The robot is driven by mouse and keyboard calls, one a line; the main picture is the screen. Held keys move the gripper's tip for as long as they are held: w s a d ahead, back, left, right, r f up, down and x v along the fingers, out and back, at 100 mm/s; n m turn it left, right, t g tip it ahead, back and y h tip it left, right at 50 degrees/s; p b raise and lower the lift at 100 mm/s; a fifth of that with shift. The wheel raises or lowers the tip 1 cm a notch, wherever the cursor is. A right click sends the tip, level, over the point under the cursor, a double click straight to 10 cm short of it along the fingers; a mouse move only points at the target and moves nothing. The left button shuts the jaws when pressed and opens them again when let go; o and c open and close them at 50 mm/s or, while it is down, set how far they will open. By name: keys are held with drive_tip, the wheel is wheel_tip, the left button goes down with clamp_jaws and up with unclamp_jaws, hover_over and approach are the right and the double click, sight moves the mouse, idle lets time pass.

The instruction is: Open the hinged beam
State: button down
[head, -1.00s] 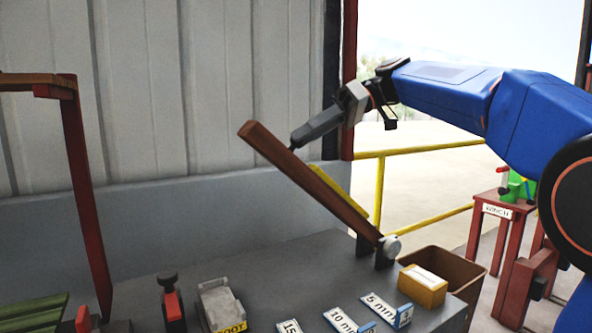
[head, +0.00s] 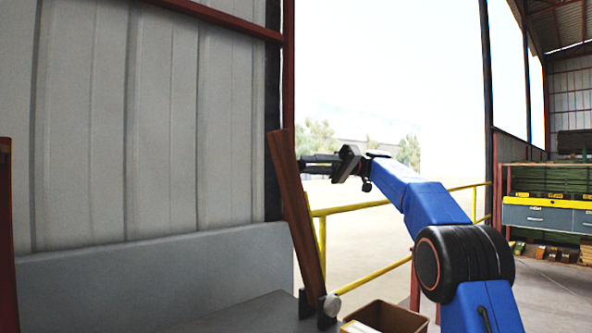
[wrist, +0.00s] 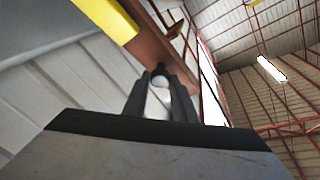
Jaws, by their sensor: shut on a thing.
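The hinged beam (head: 301,215) is a long brown wooden bar in the head view. It stands steeply, tilted a little to the left, with its lower end at a grey hinge (head: 328,305) on the bench. My gripper (head: 306,162) reaches in from the right and its tips are at the upper part of the beam. In the wrist view the beam (wrist: 150,48) runs behind my fingers (wrist: 161,95), which are closed at a small dark part on it. What exactly sits between the tips is hard to make out.
The grey bench (head: 250,312) lies below, with a brown bin (head: 388,317) near the hinge. A yellow railing (head: 350,209) stands behind the beam. A corrugated wall (head: 150,130) is on the left. A yellow strip (wrist: 108,18) shows in the wrist view.

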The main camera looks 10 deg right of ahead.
drive_tip(key=shift+w+d+y, duration=0.15)
drive_tip(key=shift+w+d, duration=0.3)
drive_tip(key=shift+d, duration=0.2)
drive_tip(key=shift+w+d+y, duration=0.15)
drive_tip(key=shift+w+d, duration=0.25)
drive_tip(key=shift+d, duration=0.25)
drive_tip(key=c, duration=1.5)
unclamp_jaws()
drive_tip(key=shift+r, duration=0.1)
